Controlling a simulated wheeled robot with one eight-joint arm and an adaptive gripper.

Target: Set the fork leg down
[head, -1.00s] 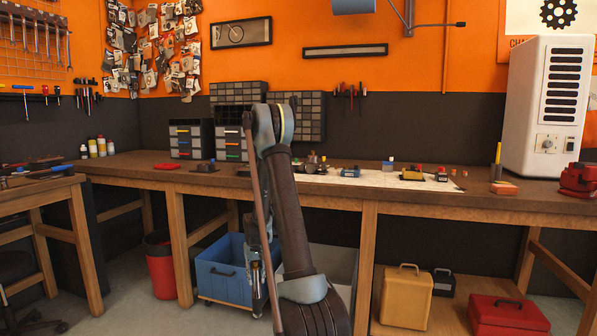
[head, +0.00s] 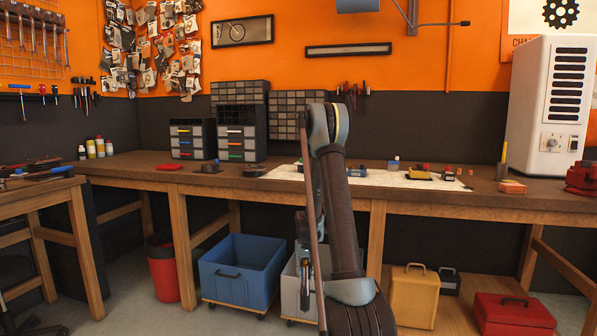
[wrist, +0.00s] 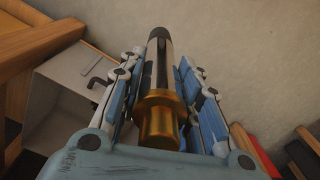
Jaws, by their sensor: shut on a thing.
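In the wrist view my gripper (wrist: 164,90) is shut on the fork leg (wrist: 158,105), with blue-padded fingers along both sides of it. The fork leg has a gold collar near the palm, a bright steel tube and a black far end. That end points away from the palm, with pale floor behind it. In the head view my arm hangs in front of the workbench, and my gripper (head: 306,275) is low in front of the pale grey bin; the fork leg is hard to make out there.
The pale grey bin (head: 290,287) and blue bin (head: 228,272) stand under the workbench (head: 270,182). A red bin (head: 162,268) is left, yellow (head: 413,300) and red cases (head: 512,314) right. A pale sheet and small parts lie on the bench. The wrist view also shows the grey bin (wrist: 50,112).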

